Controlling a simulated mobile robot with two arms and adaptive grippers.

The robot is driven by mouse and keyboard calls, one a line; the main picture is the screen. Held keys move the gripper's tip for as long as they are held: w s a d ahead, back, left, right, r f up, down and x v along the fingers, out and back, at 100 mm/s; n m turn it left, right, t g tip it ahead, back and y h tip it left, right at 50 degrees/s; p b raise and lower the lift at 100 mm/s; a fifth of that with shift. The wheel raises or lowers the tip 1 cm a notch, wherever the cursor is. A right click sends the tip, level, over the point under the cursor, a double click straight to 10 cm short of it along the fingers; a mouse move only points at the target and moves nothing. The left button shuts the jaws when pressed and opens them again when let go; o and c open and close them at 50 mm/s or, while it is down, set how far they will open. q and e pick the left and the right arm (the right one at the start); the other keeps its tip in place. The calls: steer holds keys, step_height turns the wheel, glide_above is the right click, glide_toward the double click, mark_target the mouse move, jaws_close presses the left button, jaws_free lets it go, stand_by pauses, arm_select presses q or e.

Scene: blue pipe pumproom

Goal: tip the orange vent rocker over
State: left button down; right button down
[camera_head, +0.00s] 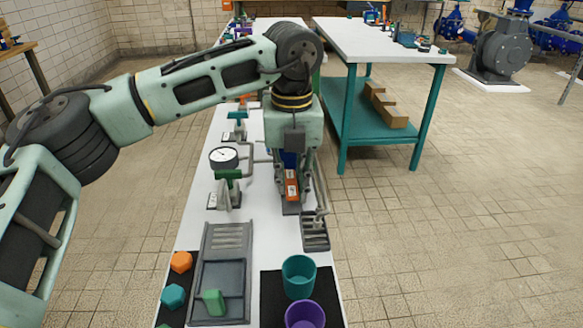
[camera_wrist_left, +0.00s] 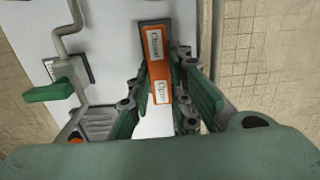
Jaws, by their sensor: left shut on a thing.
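The orange vent rocker (camera_head: 292,188) is an orange bar with white labels on a dark base, set on the white bench. In the left wrist view the rocker (camera_wrist_left: 157,68) runs up the middle, with its near end between my fingers. My left gripper (camera_head: 294,178) reaches down over it from above, its fingers on both sides of it. In the left wrist view the gripper (camera_wrist_left: 160,100) appears shut on the rocker. The rocker's far end and exact tilt are partly hidden by the gripper in the head view. My right gripper is not in view.
Left of the rocker stand a gauge (camera_head: 224,157) and a green-handled valve (camera_head: 229,175). A grey slotted rack (camera_head: 315,238) is close on the right. Nearer are a grey tray (camera_head: 238,308), a teal cup (camera_head: 299,272) and a purple cup (camera_head: 305,316). A teal-legged table (camera_head: 385,40) stands behind right.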

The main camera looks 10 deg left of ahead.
mark_target(291, 186)
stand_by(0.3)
arm_select(q)
steer(key=c, duration=1.6)
jaws_free()
steer(key=shift+r, duration=0.1)
step_height(291, 186, up, 12)
steer(key=shift+s+f, duration=0.1)
